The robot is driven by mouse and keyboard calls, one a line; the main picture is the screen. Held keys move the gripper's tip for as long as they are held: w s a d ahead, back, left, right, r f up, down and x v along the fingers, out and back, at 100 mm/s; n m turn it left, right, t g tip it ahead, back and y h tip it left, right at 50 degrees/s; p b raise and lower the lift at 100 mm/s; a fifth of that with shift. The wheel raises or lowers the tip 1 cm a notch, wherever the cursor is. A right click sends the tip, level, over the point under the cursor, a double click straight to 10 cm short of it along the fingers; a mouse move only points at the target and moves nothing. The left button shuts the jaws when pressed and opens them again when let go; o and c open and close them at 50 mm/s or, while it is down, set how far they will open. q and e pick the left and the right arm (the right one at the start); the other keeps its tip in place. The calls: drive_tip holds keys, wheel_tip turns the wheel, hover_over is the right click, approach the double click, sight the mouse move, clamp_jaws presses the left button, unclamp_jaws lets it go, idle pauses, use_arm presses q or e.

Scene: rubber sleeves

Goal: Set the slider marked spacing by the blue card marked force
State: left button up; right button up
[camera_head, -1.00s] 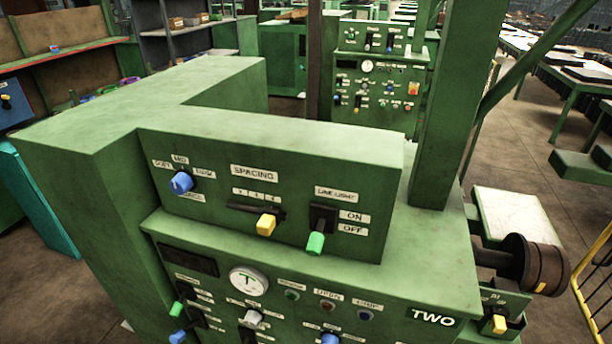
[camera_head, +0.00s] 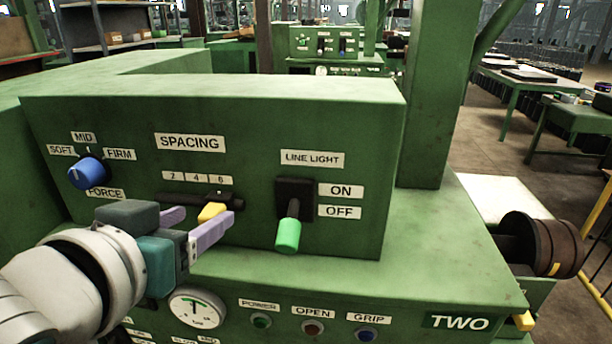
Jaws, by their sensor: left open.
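The SPACING slider has a yellow knob (camera_head: 211,212) on a dark slot under the labels 2, 4, 6. The knob stands toward the right, near 6. My left gripper (camera_head: 203,219) is open in front of the panel, its lilac fingers on either side of the knob; whether they touch it I cannot tell. A blue dial (camera_head: 86,172) with a FORCE label (camera_head: 104,193) under it sits at the panel's left, with SOFT, MID and FIRM around it. Its exact setting is unclear. I see no blue card. My right gripper is not in view.
A green-tipped LINE LIGHT lever (camera_head: 289,233) hangs down to the right of the slider, beside ON and OFF. A round gauge (camera_head: 198,308) and a row of POWER, OPEN and GRIP lamps (camera_head: 312,327) lie below. A brown roller (camera_head: 538,243) juts out at right.

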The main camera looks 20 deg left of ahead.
sight(209, 213)
use_arm(q)
drive_tip(key=shift+x, duration=2.15)
clamp_jaws()
